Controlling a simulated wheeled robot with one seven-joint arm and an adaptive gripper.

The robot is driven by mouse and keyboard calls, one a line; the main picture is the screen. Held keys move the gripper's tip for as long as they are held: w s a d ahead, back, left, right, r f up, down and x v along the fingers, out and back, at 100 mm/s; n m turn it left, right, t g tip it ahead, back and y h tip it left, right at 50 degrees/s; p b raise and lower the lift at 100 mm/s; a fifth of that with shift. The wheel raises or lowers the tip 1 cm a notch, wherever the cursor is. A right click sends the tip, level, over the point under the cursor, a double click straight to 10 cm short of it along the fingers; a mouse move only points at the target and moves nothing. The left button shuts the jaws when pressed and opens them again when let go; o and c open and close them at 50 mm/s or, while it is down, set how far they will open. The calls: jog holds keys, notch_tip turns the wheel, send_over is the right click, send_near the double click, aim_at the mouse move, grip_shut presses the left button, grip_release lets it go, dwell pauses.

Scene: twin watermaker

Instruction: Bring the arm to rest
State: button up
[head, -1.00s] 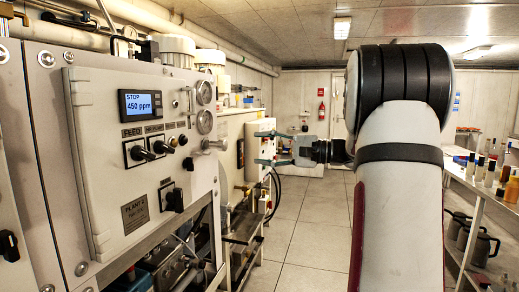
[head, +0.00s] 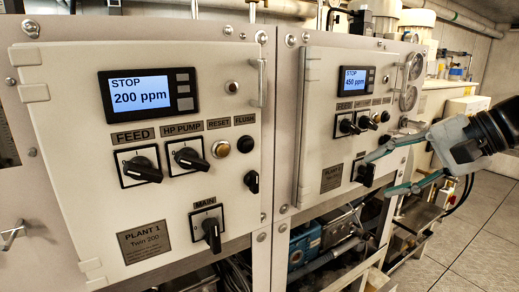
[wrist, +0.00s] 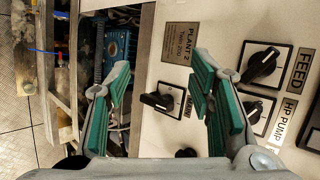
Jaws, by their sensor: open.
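My gripper (head: 388,170) is at the right of the head view, in front of the lower part of the Plant 2 panel. Its two green-padded fingers are spread apart with nothing between them. In the wrist view my gripper (wrist: 158,112) is also open. The Plant 2 MAIN switch (wrist: 160,99), a black knob, shows between the fingers but is not held. It also shows in the head view (head: 364,174), just left of the fingers. I cannot tell how far the fingertips are from the panel.
The Plant 1 panel (head: 150,95) fills the left of the head view; its display (head: 141,92) reads STOP 200 ppm. The Plant 2 display (head: 355,80) reads STOP 450 ppm. Pumps and pipes (head: 315,240) lie below the panels. Open floor (head: 470,245) is at the right.

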jog(key=s+a+f+n+g+h+p, duration=0.1)
jog(key=s+a+n+g+h, duration=0.15)
jog(key=s, duration=0.35)
jog(key=s+a+f+n+g+h+p, duration=0.1)
jog(key=s+a+p, duration=0.1)
jog(key=s+a, duration=0.3)
jog(key=s+d+f+n+t+h+p, duration=0.1)
jog(key=s+n+h, duration=0.4)
jog(key=s, duration=0.6)
jog(key=shift+s+d+f+p, duration=0.2)
jog(key=shift+d+f+p, duration=0.05)
jog(key=shift+d+p, duration=0.6)
